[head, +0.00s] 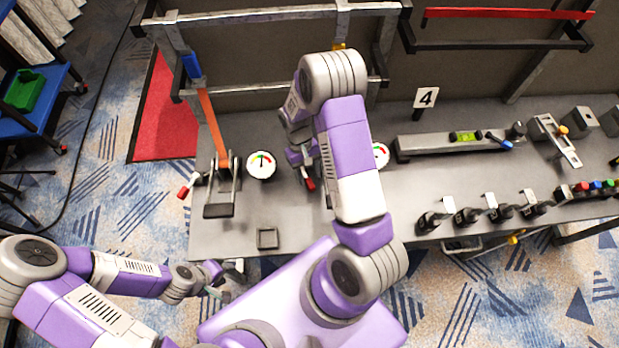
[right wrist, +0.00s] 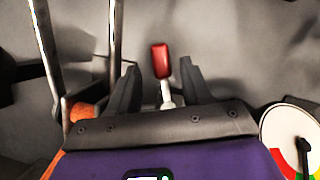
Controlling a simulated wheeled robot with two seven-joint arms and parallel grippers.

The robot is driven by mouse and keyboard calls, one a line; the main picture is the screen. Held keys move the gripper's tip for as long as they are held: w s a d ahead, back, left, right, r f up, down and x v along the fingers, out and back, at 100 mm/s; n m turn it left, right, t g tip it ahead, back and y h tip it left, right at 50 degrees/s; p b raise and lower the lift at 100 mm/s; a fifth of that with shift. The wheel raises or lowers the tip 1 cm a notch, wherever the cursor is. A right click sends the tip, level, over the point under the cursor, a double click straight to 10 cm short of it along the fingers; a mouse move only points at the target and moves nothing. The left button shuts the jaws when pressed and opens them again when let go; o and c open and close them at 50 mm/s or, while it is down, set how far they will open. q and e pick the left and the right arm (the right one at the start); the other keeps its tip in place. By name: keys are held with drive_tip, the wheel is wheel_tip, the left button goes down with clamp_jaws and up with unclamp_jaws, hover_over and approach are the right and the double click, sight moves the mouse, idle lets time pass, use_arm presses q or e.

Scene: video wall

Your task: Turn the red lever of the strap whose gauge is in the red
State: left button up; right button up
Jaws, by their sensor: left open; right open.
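The left strap ratchet (head: 220,190) holds an orange strap (head: 209,122); its red lever (head: 186,190) points out to the left. Its round gauge (head: 261,165) is right of it; the needle points roughly upward. A second red lever (head: 310,184) is under my right gripper (head: 306,168). In the right wrist view this red lever (right wrist: 161,62) stands between the fingers of the open gripper (right wrist: 160,85), without visible contact. Its gauge (head: 381,154) is partly hidden by my right arm; its needle reading is unclear. My left gripper (head: 227,277) is open and empty near the front edge.
The grey bench (head: 285,215) carries a small square tray (head: 267,238). Metal frame bars rise behind. The bench's left front area is mostly clear.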

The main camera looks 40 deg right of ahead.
sight(306, 176)
use_arm(q)
drive_tip(key=shift+r, duration=0.2)
use_arm(e)
drive_tip(key=shift+v, duration=2.25)
drive_tip(key=shift+s, duration=0.1)
